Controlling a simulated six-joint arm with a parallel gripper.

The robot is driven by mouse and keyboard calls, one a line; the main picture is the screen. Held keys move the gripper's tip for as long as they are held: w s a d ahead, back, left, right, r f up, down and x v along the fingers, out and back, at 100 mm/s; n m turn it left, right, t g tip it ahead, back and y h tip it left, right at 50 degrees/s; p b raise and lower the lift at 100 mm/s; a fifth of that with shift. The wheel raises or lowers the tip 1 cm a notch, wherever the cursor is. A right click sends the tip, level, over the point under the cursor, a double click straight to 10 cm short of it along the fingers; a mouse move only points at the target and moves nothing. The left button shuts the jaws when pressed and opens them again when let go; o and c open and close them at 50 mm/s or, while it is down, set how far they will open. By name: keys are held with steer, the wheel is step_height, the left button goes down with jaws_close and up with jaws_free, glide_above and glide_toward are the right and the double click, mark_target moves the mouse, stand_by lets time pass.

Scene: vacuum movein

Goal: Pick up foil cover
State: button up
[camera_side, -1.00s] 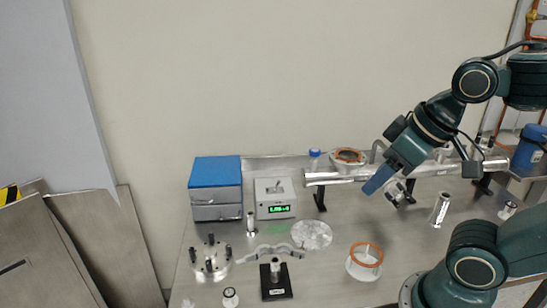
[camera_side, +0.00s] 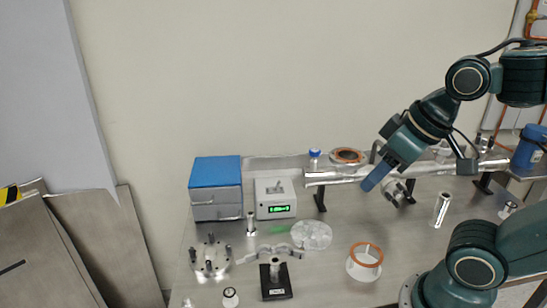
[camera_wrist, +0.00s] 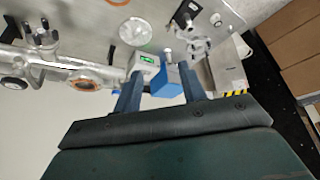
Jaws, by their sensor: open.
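The foil cover appears to be the round, crumpled silvery disc (camera_side: 311,235) lying flat on the metal table, right of the display box. It also shows near the top of the wrist view (camera_wrist: 135,31). My gripper (camera_side: 372,184) is above the table at the long metal tube, to the right of and farther back than the disc. In the wrist view my gripper (camera_wrist: 158,72) has its two blue fingers apart, with nothing held between them. The disc is clear of the fingers there.
A metal tube (camera_side: 337,178) with a copper-ringed port (camera_side: 347,156) runs along the back. A blue-topped box (camera_side: 216,188) and a display box (camera_side: 275,199) stand left. A white copper-rimmed cylinder (camera_side: 365,264), a black-based post (camera_side: 276,279) and a studded flange (camera_side: 211,260) stand nearer.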

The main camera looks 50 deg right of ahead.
steer(key=w+d+f+m+g, duration=0.2)
steer(key=w+d+f+m, duration=0.3)
steer(key=w+f, duration=0.2)
steer(key=w+d+f+m+g, duration=0.3)
steer(key=w+f+m, duration=0.3)
steer(key=w, duration=0.4)
steer(key=shift+w+d+f+m, duration=0.2)
steer(key=shift+d+f+m, duration=0.1)
steer(key=shift+d+f, duration=0.5)
glide_above(312, 228)
steer(key=shift+d+f, duration=0.1)
steer(key=shift+f, duration=4.05)
steer(key=shift+f, duration=0.1)
steer(key=shift+f, duration=2.5)
steer(key=shift+c, duration=0.2)
jaws_close()
